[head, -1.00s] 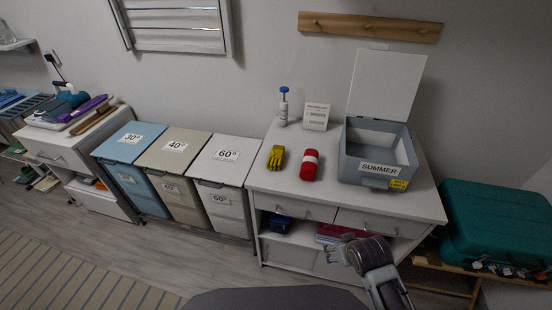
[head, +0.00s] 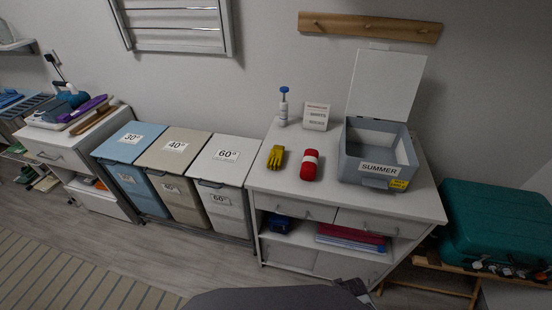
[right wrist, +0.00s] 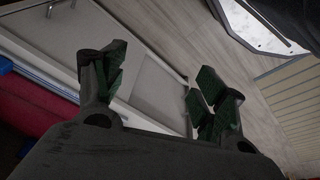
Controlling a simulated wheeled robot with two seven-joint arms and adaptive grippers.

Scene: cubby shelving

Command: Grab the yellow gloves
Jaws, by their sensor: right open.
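The yellow gloves (head: 276,157) lie on the white cabinet top (head: 262,180), left of a red rolled bundle with a white band (head: 309,165). No gripper is near them in the head view. My right gripper (right wrist: 158,85) shows in the right wrist view with its green-padded fingers spread wide and nothing between them. It is low by the cabinet, with the shelf contents at the left of that view. The gloves do not show in the right wrist view. My left gripper is in neither current view.
An open grey box labelled SUMMER (head: 376,165) stands right of the red bundle. A pump bottle (head: 283,108) and a small white sign (head: 315,117) stand behind. Lidded bins (head: 172,150) adjoin the cabinet at left; a teal case (head: 495,225) sits at right.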

